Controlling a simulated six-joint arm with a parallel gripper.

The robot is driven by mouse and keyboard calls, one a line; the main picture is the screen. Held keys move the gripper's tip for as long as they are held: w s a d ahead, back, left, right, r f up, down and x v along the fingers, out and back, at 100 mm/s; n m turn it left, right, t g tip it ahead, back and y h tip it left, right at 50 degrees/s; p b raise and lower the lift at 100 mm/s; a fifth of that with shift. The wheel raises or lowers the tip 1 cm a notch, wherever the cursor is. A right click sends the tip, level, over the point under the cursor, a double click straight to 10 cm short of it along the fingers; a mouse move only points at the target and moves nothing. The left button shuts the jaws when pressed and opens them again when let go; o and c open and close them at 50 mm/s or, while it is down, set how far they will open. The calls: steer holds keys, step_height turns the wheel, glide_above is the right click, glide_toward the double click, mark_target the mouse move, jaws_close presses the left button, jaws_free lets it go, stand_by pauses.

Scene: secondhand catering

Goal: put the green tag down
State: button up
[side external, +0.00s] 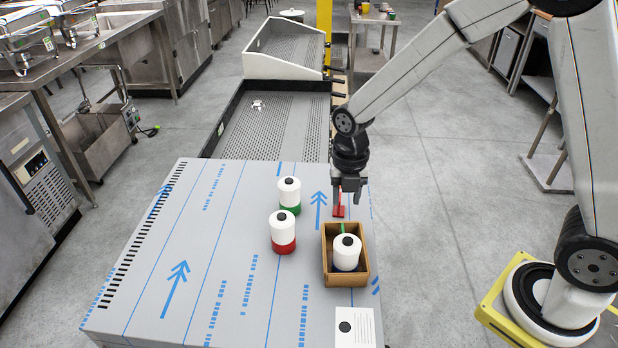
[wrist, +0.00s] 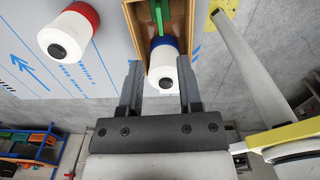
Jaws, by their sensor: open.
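The green tag is inside a small wooden box and shows as a green strip (side external: 342,229) behind a white container; it also shows in the wrist view (wrist: 159,14). The container partly hides it. The white container (side external: 346,257) has a dark top knob and a blue band (wrist: 163,42) in the wrist view. The wooden box (side external: 330,268) stands at the right edge of the work surface. My gripper (side external: 353,200) is open and empty, pointing down, and appears above the far side of the box, apart from the tag. Its open fingers also show in the wrist view (wrist: 160,78).
A red tag (side external: 338,210) is by my gripper's left finger. White containers with a red band (side external: 283,243) and a green band (side external: 290,207) stand left of the box. A white card (side external: 366,324) lies in front. The left of the work surface (side external: 190,250) is clear.

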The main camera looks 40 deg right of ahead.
steer(key=s+d+r+m+t, duration=0.1)
steer(key=s+m, duration=0.4)
steer(key=m, duration=0.9)
steer(key=s+d+r+m+t, duration=0.1)
steer(key=s+d+m, duration=0.2)
steer(key=m, duration=1.1)
steer(key=shift+s+d+t, duration=0.2)
steer(key=shift+s+t, duration=0.1)
steer(key=shift+s, duration=0.85)
